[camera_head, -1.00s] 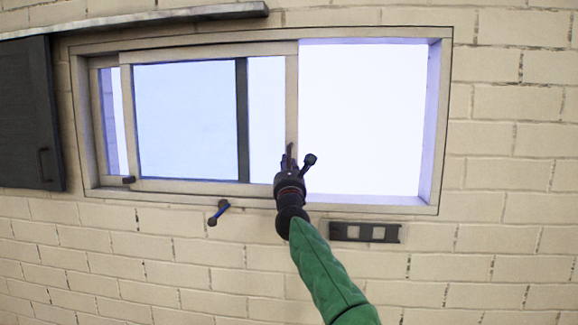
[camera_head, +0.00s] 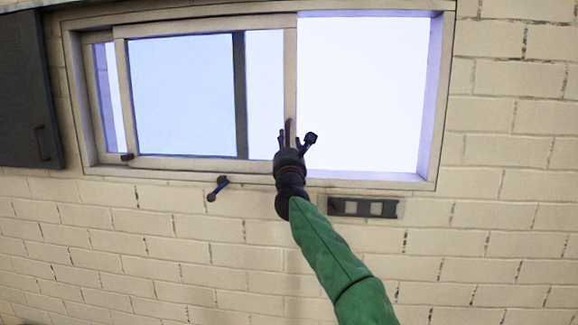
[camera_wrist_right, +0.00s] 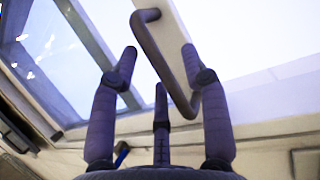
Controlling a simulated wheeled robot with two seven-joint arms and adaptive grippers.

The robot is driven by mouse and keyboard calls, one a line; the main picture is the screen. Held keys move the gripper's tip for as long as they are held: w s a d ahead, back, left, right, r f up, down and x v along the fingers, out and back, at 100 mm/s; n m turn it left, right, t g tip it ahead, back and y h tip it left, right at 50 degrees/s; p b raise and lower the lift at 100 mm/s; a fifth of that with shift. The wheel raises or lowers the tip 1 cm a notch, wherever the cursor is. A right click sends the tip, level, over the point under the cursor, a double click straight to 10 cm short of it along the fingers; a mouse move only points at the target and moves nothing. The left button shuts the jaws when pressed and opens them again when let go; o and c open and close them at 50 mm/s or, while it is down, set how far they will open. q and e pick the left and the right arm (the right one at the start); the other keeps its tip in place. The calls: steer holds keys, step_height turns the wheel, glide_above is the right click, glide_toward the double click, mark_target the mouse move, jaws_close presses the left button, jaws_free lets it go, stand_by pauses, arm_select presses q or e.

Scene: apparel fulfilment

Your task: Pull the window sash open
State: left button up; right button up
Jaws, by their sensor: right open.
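The sliding window sash (camera_head: 290,75) sits in the left and middle part of the window frame, with the right part of the opening uncovered and bright. A dark bar handle (camera_head: 289,130) stands on the sash's right upright; it also shows in the right wrist view (camera_wrist_right: 166,52), running slantwise. My right gripper (camera_head: 296,139) is at the lower end of this upright. Its fingers are open, with the handle between the outer fingertips in the right wrist view (camera_wrist_right: 160,62). The handle's lower end appears close to the right finger; contact cannot be told. My left gripper is out of view.
A dark shutter (camera_head: 25,100) hangs at the left. A small lever (camera_head: 217,188) projects below the window. A dark slotted plate (camera_head: 362,207) is on the brick wall (camera_head: 480,250) at right. The lower wall is otherwise clear.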

steer(key=v, duration=1)
stand_by(0.4)
steer(key=shift+s+f, duration=0.1)
steer(key=shift+f, duration=0.05)
